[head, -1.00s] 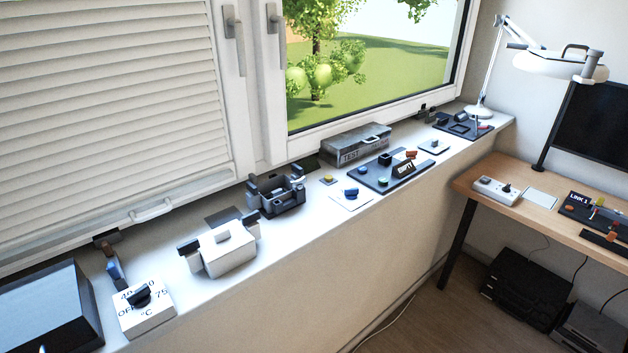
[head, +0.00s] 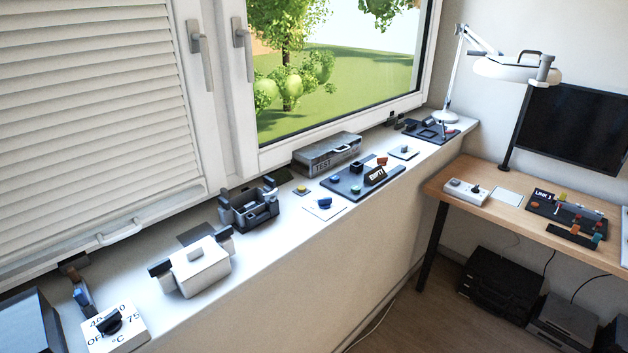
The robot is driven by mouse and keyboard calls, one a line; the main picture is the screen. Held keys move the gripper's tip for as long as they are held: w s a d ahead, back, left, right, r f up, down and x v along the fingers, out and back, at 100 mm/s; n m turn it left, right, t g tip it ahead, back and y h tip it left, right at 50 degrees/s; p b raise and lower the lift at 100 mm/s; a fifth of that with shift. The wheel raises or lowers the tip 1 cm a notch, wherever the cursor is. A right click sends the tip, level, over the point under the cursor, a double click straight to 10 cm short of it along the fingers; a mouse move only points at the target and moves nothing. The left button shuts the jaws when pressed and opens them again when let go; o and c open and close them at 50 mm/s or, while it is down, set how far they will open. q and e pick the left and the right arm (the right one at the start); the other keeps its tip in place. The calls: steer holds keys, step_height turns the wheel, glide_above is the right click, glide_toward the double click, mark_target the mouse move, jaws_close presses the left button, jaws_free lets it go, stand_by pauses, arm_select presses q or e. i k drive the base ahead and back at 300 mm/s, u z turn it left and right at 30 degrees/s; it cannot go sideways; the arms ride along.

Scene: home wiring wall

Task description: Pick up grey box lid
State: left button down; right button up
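A long grey box (head: 322,164) marked TEST stands on the window sill against the window frame. Its grey top, the lid (head: 318,150), seems to lie flat on it, with a small pale handle (head: 342,149) on top. Whether the lid is a separate piece cannot be told from here. Neither of my grippers shows in the head view.
On the sill are a dark board with an EMPTY sign (head: 375,176), a dark holder (head: 249,205), a white lidded box (head: 197,266) and a dial block (head: 116,327). A desk (head: 440,185) with a lamp (head: 515,68) and monitor stands right. Floor before the sill is partly clear.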

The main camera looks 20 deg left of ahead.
mark_target(402, 152)
steer(key=z, duration=0.85)
steer(key=i, duration=2.25)
steer(key=u, duration=1.6)
